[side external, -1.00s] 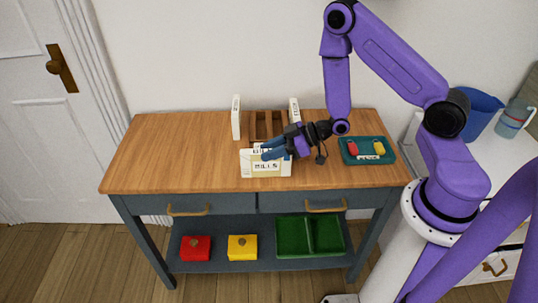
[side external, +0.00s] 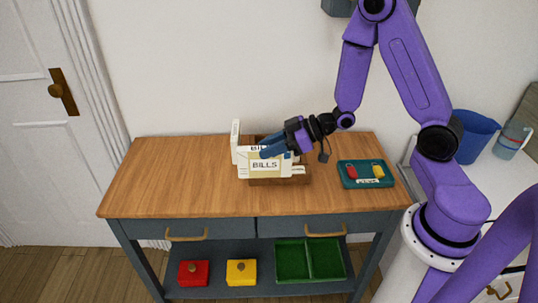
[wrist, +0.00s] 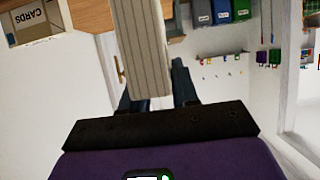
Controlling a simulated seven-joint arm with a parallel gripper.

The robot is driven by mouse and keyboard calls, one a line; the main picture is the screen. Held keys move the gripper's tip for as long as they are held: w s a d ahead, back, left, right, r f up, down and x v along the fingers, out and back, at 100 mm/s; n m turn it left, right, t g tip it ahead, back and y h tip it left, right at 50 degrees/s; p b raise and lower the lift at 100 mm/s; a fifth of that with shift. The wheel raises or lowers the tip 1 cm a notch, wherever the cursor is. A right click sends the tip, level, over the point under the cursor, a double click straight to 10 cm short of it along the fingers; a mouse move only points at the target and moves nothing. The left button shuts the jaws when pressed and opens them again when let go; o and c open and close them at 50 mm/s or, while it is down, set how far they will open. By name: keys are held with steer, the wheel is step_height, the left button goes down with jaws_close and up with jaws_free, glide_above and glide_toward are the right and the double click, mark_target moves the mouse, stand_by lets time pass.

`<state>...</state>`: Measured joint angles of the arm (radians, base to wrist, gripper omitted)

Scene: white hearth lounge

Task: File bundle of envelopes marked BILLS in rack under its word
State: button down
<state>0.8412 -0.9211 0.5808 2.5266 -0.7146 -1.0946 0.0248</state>
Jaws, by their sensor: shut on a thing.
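My gripper (side external: 272,150) is shut on the white bundle of envelopes marked BILLS (side external: 264,166), with its label facing the side camera. In the wrist view the bundle (wrist: 146,55) shows its layered edges between my blue fingers. The bundle is in front of the brown wooden rack (side external: 265,182) and hides most of it. I cannot tell whether they touch. A white upright piece (side external: 235,135) shows at the rack's left. The rack's words are mostly hidden in the side view.
The rack stands on a wooden-topped table (side external: 165,180). A teal tray (side external: 349,177) with red and yellow items lies to the right. The tabletop's left side is clear. Red (side external: 193,274) and yellow (side external: 241,273) boxes and a green tray (side external: 291,263) are on the lower shelf.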

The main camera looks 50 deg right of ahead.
steer(key=w+d+r+m+t+h, duration=0.4)
steer(key=w+m+h, duration=0.3)
steer(key=m, duration=0.1)
steer(key=s+d+m+g+h, duration=0.45)
steer(key=s+m+h, duration=0.25)
steer(key=m+h, duration=0.35)
steer(key=w+d+f, duration=0.1)
steer(key=w+f, duration=1.1)
steer(key=w, duration=0.1)
steer(key=shift+w+d, duration=0.4)
steer(key=shift+f+n+t+h, duration=0.25)
